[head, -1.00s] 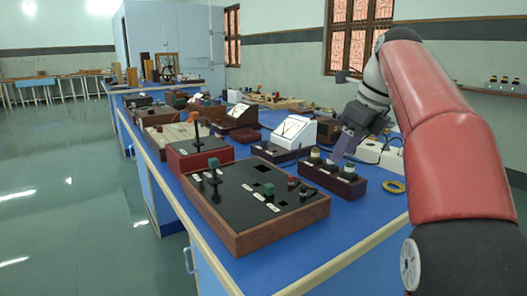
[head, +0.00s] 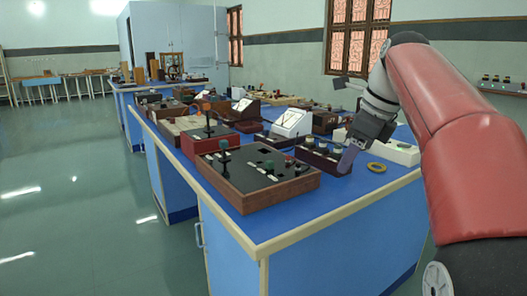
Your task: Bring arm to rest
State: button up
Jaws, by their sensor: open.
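My red arm comes in from the right in the head view. My gripper (head: 349,157) points down over the right part of the blue bench (head: 270,228). One flat finger shows beside the right end of a dark red terminal block (head: 318,160). I cannot tell whether the finger touches the block. Nothing shows held in the jaws, which are open; the second finger is not clearly visible.
A black-topped wooden switch box (head: 245,182) stands at the front of the bench. A yellow ring (head: 377,167) lies right of my gripper, near a white socket strip (head: 397,152). White meters (head: 291,123) stand behind. Floor at left is clear.

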jog(key=s+a+f+n+t+h, duration=0.2)
jog(key=s+f+n, duration=2.1)
jog(key=n, duration=0.1)
jog(key=shift+s+f+h, duration=0.15)
jog(key=shift+s+h, duration=0.05)
jog(key=shift+h, duration=0.2)
jog(key=shift+a, duration=0.1)
